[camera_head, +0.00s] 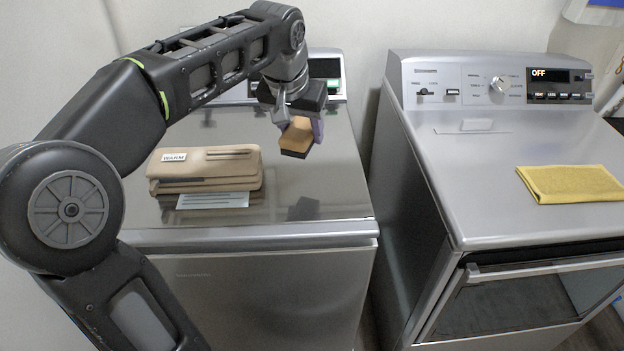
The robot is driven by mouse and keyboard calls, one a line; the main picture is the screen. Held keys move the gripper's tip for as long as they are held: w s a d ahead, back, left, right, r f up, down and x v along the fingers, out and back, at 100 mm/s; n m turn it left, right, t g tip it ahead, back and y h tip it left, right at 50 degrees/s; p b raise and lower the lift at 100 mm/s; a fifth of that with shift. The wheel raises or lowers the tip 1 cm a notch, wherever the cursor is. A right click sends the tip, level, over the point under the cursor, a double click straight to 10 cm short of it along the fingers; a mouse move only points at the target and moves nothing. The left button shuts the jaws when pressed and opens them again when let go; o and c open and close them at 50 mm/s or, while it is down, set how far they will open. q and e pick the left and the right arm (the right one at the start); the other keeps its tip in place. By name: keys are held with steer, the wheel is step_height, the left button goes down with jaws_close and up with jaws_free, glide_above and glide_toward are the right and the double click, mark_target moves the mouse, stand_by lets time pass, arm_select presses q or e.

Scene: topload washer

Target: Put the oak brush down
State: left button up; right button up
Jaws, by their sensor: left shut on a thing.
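The oak brush (298,135) is a small block with a light wood top and a dark underside. My left gripper (299,123) is shut on it and holds it above the glossy lid of the left washer (335,170). A dark patch, like the brush's shadow or reflection, shows on the lid below it, so the brush looks clear of the surface. The gripper's fingers hide part of the brush's sides. My right gripper is not in view.
A tan case (205,168) labelled WARM lies on the lid's left part, with a pale card (213,201) at its front. The lid right of the case is mostly clear. A second machine (470,190) stands at right with a folded yellow cloth (572,183); a gap separates the machines.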

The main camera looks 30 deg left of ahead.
arm_select(q)
steer(key=shift+w+d, duration=0.1)
glide_above(305, 177)
steer(key=s, duration=0.1)
steer(key=shift+d+f, duration=0.1)
steer(key=shift+f, duration=3.05)
step_height(305, 177, down, 4)
steer(key=shift+r, duration=0.15)
steer(key=shift+f, duration=0.2)
steer(key=o, duration=1.2)
steer(key=shift+s, duration=0.1)
